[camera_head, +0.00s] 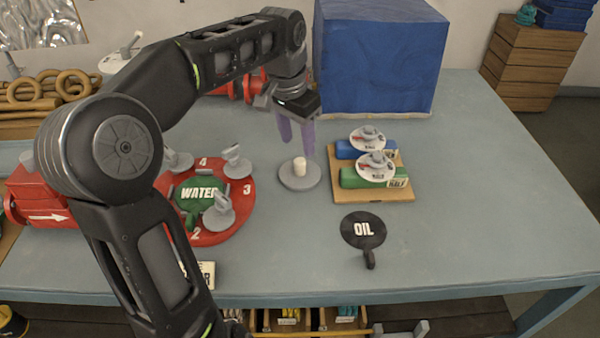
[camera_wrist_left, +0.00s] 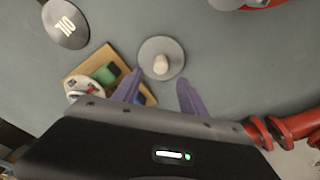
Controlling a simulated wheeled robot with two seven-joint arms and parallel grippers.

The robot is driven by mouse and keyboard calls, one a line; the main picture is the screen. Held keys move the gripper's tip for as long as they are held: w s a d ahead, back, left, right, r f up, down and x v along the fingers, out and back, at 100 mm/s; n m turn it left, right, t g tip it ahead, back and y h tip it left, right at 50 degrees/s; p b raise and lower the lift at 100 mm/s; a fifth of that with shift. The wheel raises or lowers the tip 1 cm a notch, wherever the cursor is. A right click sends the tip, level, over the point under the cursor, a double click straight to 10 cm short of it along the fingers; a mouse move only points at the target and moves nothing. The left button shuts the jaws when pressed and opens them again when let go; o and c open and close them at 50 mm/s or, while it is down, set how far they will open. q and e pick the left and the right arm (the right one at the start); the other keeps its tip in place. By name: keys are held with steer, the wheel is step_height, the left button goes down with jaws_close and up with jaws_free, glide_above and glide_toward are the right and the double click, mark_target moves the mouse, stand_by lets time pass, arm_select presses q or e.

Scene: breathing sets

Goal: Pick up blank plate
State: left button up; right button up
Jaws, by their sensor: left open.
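The blank plate (camera_head: 300,179) is a plain grey disc with a pale upright knob at its centre. It lies on the table between the red board and the cardboard tray. My left gripper (camera_head: 296,146) is above and just behind it, with purple fingers pointing down. In the left wrist view, the open fingers (camera_wrist_left: 158,88) are on either side of the near part of the plate (camera_wrist_left: 161,58), and nothing is between them. Whether they touch the plate cannot be told. My right gripper is not in view.
A red round board (camera_head: 233,217) with a green WATER plate (camera_head: 190,193) and grey knobs is left. A black OIL plate (camera_head: 363,231) lies front right. A cardboard tray (camera_head: 400,192) holds blue and green blocks with white-topped discs. A blue box (camera_head: 380,60) stands behind.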

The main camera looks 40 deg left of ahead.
mark_target(299, 160)
arm_select(q)
steer(key=shift+w+f, duration=0.15)
steer(key=shift+f, duration=1.1)
steer(key=shift+f, duration=0.1)
steer(key=f, duration=0.3)
steer(key=f+p, duration=0.1)
steer(key=f, duration=0.1)
steer(key=shift+w, duration=0.35)
steer(key=shift+c, duration=0.4)
jaws_close()
steer(key=shift+r, duration=0.1)
